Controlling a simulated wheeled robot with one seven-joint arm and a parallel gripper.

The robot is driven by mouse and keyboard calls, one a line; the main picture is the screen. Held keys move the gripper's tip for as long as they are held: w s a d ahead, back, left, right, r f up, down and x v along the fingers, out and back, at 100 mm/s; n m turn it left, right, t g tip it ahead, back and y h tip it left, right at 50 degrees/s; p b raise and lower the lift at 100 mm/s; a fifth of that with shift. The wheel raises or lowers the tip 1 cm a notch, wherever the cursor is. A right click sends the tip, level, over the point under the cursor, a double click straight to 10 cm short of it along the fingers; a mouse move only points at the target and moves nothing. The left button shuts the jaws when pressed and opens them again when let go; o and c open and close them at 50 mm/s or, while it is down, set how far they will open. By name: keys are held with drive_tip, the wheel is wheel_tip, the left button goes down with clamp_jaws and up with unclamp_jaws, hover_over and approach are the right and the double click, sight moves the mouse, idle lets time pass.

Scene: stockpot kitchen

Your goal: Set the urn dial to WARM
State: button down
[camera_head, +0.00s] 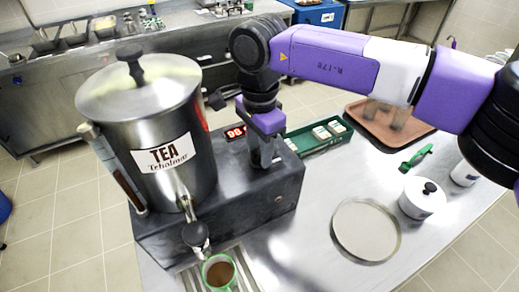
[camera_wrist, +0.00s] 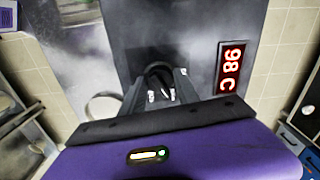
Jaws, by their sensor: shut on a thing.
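The steel urn (camera_head: 150,130) with its TEA label stands on a dark base (camera_head: 235,205) at the left. My gripper (camera_head: 263,160) points down at the right part of this base, behind the urn's tap. In the wrist view my gripper (camera_wrist: 161,92) is shut on a dark round dial (camera_wrist: 158,74), of which only the upper edge shows between the fingers. The dial's pointer and the WARM mark cannot be made out.
A green-rimmed cup (camera_head: 219,272) with brown liquid stands below the tap (camera_head: 196,236). A green tray (camera_head: 318,136), a round plate (camera_head: 366,229), a white lidded pot (camera_head: 422,198) and a brown tray (camera_head: 388,122) lie to the right. The counter's front middle is clear.

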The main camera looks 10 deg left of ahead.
sight(259, 149)
drive_tip(key=c, duration=0.9)
unclamp_jaws()
drive_tip(key=shift+r+b, duration=0.75)
drive_tip(key=shift+r, duration=3.2)
